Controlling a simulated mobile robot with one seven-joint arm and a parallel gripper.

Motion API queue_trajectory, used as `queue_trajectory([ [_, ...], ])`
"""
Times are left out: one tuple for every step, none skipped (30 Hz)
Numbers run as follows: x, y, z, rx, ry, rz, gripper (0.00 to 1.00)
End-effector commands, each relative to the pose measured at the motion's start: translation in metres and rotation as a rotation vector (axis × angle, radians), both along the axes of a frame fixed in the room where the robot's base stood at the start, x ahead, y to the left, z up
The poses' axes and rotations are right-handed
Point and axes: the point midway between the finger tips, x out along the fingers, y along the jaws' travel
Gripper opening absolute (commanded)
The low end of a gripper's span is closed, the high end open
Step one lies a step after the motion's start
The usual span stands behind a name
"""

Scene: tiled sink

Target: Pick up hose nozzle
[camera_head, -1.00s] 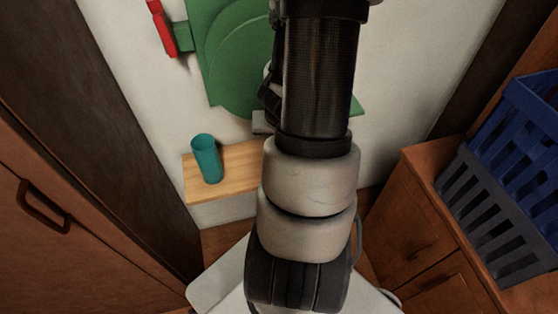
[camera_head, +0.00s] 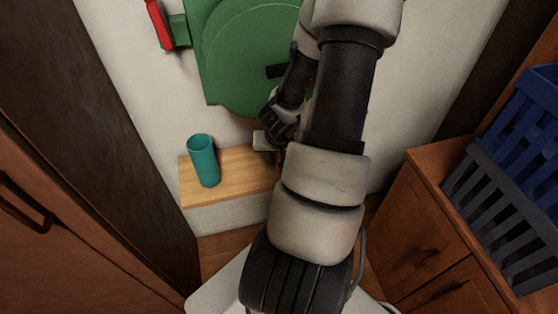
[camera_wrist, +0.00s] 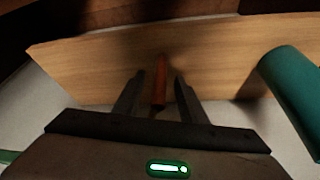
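A narrow orange-red piece, which looks like the hose nozzle (camera_wrist: 161,82), shows against the wooden shelf in the wrist view. My gripper (camera_wrist: 157,78) is open, with one finger on each side of it and gaps visible between. I cannot tell how far the fingertips are from it in depth. In the head view my gripper (camera_head: 266,142) is partly visible at the right end of the shelf, and my arm hides the orange-red piece.
A teal cup (camera_head: 203,161) stands on the wooden shelf (camera_head: 235,177), left of my gripper; it is at right in the wrist view (camera_wrist: 293,95). A green round panel (camera_head: 250,50) and a red part (camera_head: 158,22) are on the wall. Blue (camera_head: 535,110) and grey (camera_head: 490,200) crates sit right.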

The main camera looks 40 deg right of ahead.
Motion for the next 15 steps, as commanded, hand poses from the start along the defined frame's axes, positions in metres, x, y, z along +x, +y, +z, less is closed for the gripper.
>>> queue_trajectory([
  [0.0001, -0.0001, 0.0007, -0.001, -0.001, 0.0, 0.38],
  [0.0001, -0.0001, 0.0008, -0.001, -0.001, 0.0, 0.38],
  [0.0001, -0.0001, 0.0008, -0.001, -0.001, 0.0, 0.38],
  [0.0001, -0.0001, 0.0008, 0.0, 0.0, 0.0, 0.35],
  [0.0001, -0.0001, 0.0008, 0.0, 0.0, 0.0, 0.3],
  [0.0, 0.0, 0.0008, 0.0, 0.0, 0.0, 0.23],
  [0.0001, -0.0001, 0.0008, -0.001, -0.001, 0.0, 0.18],
  [0.0, 0.0, 0.0009, 0.0, 0.0, 0.0, 0.13],
  [0.0, 0.0, 0.0009, 0.0, 0.0, 0.0, 0.06],
  [0.0, 0.0, 0.0009, 0.0, 0.0, 0.0, 0.01],
  [0.0, 0.0, 0.0009, 0.0, 0.0, 0.0, 0.0],
  [0.0001, -0.0001, 0.001, -0.001, -0.001, 0.0, 0.0],
  [0.0001, -0.0001, 0.001, -0.001, -0.001, 0.0, 0.0],
  [0.0001, -0.0001, 0.001, -0.001, -0.001, 0.0, 0.0],
  [0.0001, -0.0001, 0.001, -0.001, -0.001, 0.0, 0.0],
])
